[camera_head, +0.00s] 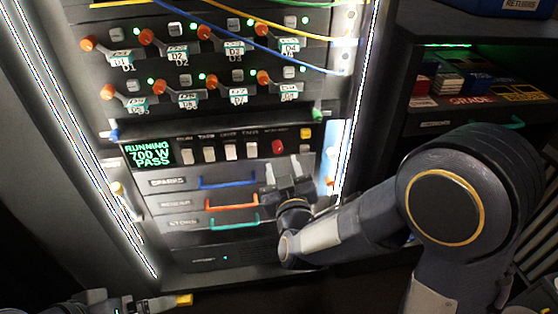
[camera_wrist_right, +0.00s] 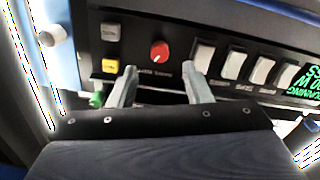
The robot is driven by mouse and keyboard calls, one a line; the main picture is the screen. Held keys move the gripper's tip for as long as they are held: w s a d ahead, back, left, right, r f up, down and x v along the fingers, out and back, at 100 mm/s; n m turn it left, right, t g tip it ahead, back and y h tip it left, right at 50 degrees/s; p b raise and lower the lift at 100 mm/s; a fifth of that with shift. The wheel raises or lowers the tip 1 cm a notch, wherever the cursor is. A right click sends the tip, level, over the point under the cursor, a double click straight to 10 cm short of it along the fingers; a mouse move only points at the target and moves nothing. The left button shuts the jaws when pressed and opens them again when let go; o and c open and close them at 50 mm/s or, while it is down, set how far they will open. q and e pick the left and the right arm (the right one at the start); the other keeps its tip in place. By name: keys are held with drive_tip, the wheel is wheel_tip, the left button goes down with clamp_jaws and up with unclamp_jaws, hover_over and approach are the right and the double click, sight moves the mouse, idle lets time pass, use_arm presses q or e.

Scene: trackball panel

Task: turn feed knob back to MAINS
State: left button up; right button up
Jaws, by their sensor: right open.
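The red round knob (camera_head: 278,146) sits at the right of the black switch strip, taken here as the feed knob. It also shows in the right wrist view (camera_wrist_right: 160,51), with a small pale mark on its face; its label is too small to read. My right gripper (camera_head: 283,170) is open just below the knob. In the right wrist view its two fingers (camera_wrist_right: 159,72) stand apart on either side of the knob's line, with nothing between them. My left gripper (camera_head: 120,302) is partly in view at the bottom left; its jaw state is unclear.
White rocker switches (camera_head: 231,152) and a green display (camera_head: 150,154) reading "RUNNING 700 W PASS" lie left of the knob. A yellow button (camera_head: 305,133) is close on its right. Drawers with blue, orange and teal handles (camera_head: 234,224) lie below. Cables (camera_head: 262,50) cross the upper panel.

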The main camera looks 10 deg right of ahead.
sight(278, 150)
drive_tip(key=w+b, duration=0.1)
drive_tip(key=w, duration=0.5)
drive_tip(key=shift+w, duration=0.15)
drive_tip(key=shift+c, duration=0.4)
clamp_jaws()
